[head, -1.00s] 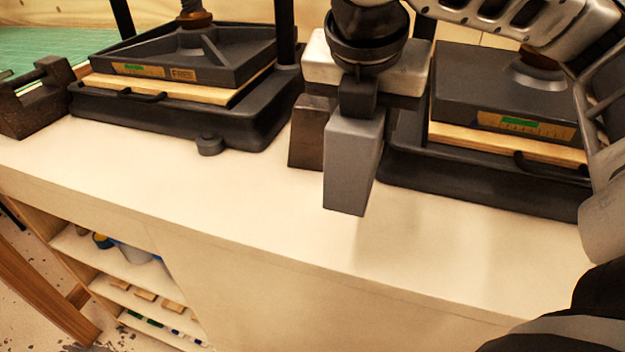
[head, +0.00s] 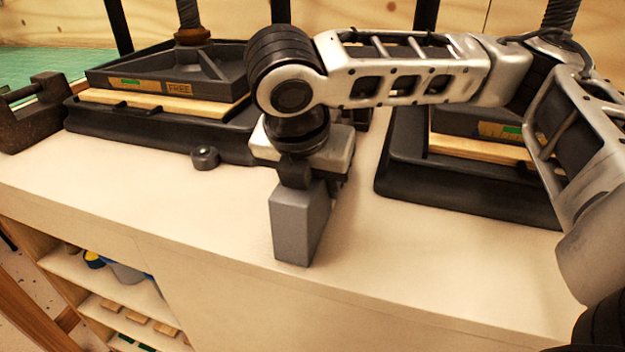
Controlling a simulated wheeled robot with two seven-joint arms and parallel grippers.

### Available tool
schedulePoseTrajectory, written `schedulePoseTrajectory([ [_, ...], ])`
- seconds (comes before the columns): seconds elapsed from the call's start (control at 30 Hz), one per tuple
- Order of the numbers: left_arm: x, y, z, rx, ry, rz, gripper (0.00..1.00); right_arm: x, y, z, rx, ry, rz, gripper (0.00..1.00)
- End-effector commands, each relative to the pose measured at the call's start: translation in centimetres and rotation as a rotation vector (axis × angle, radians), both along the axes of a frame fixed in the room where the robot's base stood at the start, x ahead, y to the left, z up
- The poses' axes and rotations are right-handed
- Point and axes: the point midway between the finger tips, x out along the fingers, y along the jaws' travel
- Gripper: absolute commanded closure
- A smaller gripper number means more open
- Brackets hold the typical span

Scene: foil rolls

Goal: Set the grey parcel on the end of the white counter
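The grey parcel (head: 297,226) is a plain upright block in the middle of the head view. My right gripper (head: 295,182) points down and is shut on its top; the fingers are mostly hidden by the wrist. The parcel's lower end shows against the white counter (head: 130,185), close to the front edge. I cannot tell whether its bottom touches the surface. My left gripper is not in view.
Two dark presses with wooden boards stand at the back, a left press (head: 150,130) and a right press (head: 420,190). A dark metal block (head: 40,110) sits at the far left. The counter's left front is bare. Shelves (head: 100,285) are below.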

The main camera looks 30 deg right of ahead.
Motion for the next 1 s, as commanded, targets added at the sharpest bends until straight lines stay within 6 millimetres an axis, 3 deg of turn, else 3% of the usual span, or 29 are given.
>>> schedulePoseTrajectory([
  [0.2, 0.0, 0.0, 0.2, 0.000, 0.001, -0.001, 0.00, 0.0, 0.0, -0.1, 0.001, -0.001, 0.000, 0.96],
  [0.23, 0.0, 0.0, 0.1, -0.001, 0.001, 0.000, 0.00, 0.0, 0.0, -0.3, 0.001, 0.001, 0.000, 0.51],
  [0.3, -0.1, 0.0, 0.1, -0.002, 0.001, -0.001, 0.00, 0.0, 0.0, -0.2, 0.001, 0.001, 0.000, 0.35],
  [0.67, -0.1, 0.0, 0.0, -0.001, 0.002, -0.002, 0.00, 0.0, 0.0, 0.2, 0.001, -0.002, 0.000, 0.35],
  [1.0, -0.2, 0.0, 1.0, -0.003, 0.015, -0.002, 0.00, -1.7, 2.1, 6.4, 0.000, -0.003, 0.003, 0.35],
])
